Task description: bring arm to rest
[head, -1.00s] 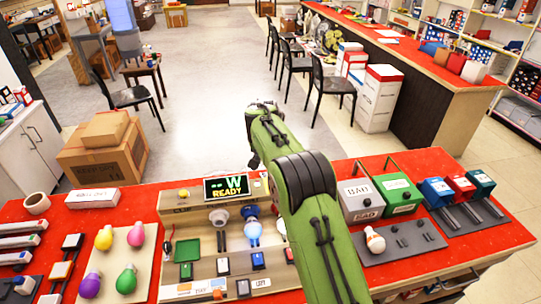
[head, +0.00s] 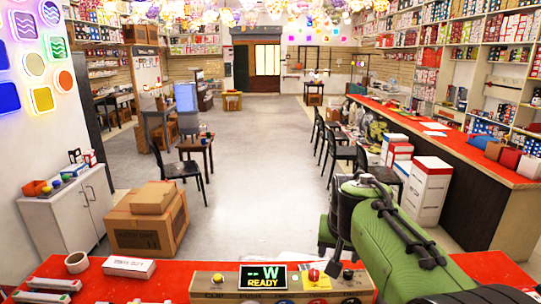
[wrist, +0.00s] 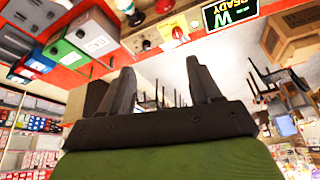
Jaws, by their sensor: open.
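My gripper (wrist: 160,88) shows in the wrist view with its two dark fingers spread apart and nothing between them. That view is upside down, and the fingers are clear of the red counter (wrist: 128,58). In the head view my green arm fills the lower right, in front of the counter's right part. My gripper's fingers cannot be made out clearly there.
A display reading "W READY" (head: 262,277) stands on the red counter (head: 215,275). Beyond are cardboard boxes (head: 148,222), a white cabinet (head: 70,212), black chairs (head: 177,166) and a long red-topped counter (head: 470,160). The middle floor (head: 255,170) is clear.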

